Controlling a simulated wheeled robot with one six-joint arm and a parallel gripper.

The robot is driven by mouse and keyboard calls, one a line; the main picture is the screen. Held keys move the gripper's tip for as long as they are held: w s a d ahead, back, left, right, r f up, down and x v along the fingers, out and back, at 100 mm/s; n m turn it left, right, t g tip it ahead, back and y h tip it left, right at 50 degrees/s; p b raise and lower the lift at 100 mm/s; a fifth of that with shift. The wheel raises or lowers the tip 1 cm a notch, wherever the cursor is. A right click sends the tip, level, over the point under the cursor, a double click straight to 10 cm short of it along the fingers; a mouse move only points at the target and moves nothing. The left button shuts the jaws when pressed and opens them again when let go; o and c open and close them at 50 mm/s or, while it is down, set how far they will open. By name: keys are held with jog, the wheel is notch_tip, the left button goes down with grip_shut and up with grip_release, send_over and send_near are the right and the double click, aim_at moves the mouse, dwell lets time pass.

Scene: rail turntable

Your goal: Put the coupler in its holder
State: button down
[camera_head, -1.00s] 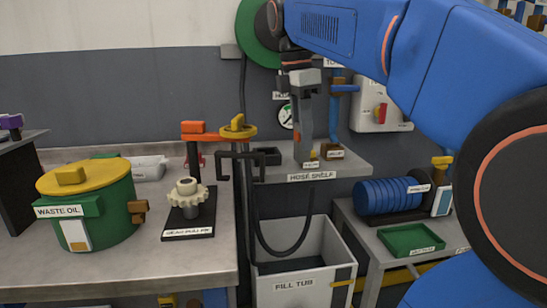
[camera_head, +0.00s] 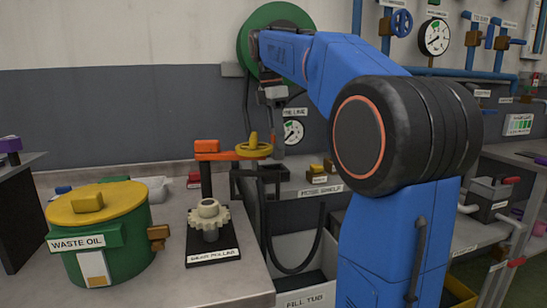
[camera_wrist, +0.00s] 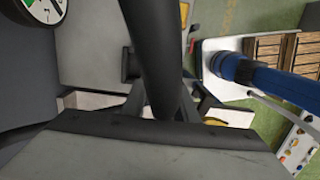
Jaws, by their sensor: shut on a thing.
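My gripper (camera_head: 279,150) is at the end of my blue arm, pointing down over the hose shelf (camera_head: 290,190), in front of the wall. In the wrist view, a thick dark cylinder (camera_wrist: 155,55), apparently the coupler, stands between the fingers of my gripper (camera_wrist: 165,112); they are shut on it. In the head view the coupler is too small and dark to make out clearly. A black hose (camera_head: 290,268) hangs in a loop below the shelf. I cannot tell which fitting on the shelf is the holder.
A waste oil drum (camera_head: 98,230) is further left. The fill tub (camera_head: 305,298) is below. A green reel (camera_head: 245,40) and a gauge (camera_head: 292,132) are on the wall.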

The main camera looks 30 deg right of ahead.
aim_at(274, 148)
jog(key=shift+w+d+f, duration=0.2)
jog(key=shift+w+f, duration=0.4)
jog(key=shift+f, duration=0.15)
jog(key=shift+w+d+f, duration=0.15)
jog(key=shift+w+f, duration=0.5)
jog(key=shift+f, duration=0.1)
jog(key=shift+w+d+f, duration=0.2)
jog(key=shift+w+f, duration=0.4)
jog(key=shift+f, duration=0.15)
notch_tip(274, 148, down, 2)
jog(key=shift+f, duration=0.1)
jog(key=shift+w+f, duration=0.1)
jog(key=shift+w, duration=0.1)
jog(key=shift+f, duration=0.15)
jog(key=c, duration=1.4)
grip_release()
notch_tip(274, 148, up, 12)
jog(key=a, duration=0.1)
jog(key=shift+w+a, duration=0.15)
jog(key=shift+w, duration=0.05)
